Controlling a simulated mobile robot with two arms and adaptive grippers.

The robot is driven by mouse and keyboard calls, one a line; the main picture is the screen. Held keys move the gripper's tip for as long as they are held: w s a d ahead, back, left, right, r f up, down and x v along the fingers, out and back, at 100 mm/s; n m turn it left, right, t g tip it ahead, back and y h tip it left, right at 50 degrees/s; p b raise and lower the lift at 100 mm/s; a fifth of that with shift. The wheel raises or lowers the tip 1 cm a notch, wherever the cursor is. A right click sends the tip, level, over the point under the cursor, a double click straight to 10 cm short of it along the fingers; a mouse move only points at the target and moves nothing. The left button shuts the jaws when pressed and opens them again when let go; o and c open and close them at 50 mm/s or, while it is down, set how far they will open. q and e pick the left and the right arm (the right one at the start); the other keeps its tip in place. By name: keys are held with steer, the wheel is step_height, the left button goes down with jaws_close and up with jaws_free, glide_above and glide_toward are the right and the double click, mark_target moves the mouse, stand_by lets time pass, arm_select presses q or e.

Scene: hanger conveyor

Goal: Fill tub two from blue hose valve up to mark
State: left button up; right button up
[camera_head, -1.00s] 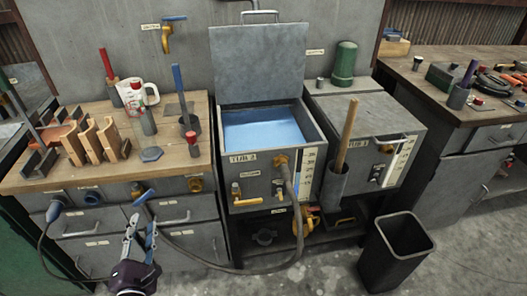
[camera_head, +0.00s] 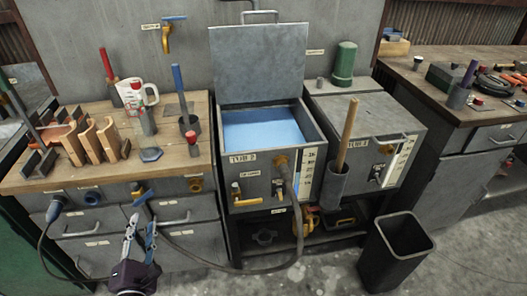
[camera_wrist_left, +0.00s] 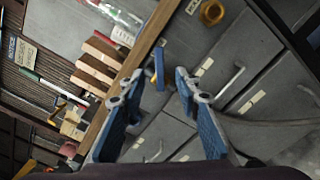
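Tub 2 (camera_head: 242,191) is an open grey tub with its lid raised, and blue water (camera_head: 262,130) lies in it below the rim. A pale scale strip (camera_head: 305,178) with marks stands at its right front edge; its figures are too small to read. The blue valve lever (camera_head: 143,198) sits on the bench front, and it also shows in the left wrist view (camera_wrist_left: 159,68). My left gripper (camera_head: 142,222) is open and empty just below the lever. In the wrist view the lever appears beyond and between the fingertips. My right gripper is not in view.
A grey hose (camera_head: 297,222) runs from the front of tub 2 down and left near the floor. Tub 1 (camera_head: 402,131) is closed. A black bin (camera_head: 395,252) stands at front right. Bench drawers (camera_head: 90,245) lie behind my gripper.

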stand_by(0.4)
arm_select(q)
jaws_close()
steer(key=m+g+h+p, duration=0.2)
steer(key=m+h+p, duration=0.3)
steer(key=m, duration=0.6)
glide_toward(144, 196)
step_height(144, 196, up, 3)
steer(key=w, duration=0.1)
steer(key=a+r+m+g+h+p, duration=0.35)
steer(key=a+r+m+g, duration=0.2)
steer(key=m, duration=0.55)
steer(key=shift+t+y, duration=0.35)
steer(key=shift+w+d+f+p, duration=0.4)
steer(key=shift+w+d+f, duration=0.4)
steer(key=shift+w+f, duration=0.45)
steer(key=shift+w+d+f+p, duration=0.4)
steer(key=shift+w+d+f, duration=0.4)
steer(key=shift+w+f, duration=0.5)
steer(key=shift+w+d+f+p, duration=0.4)
steer(key=shift+w+d+f, duration=0.4)
steer(key=shift+w+f, duration=0.45)
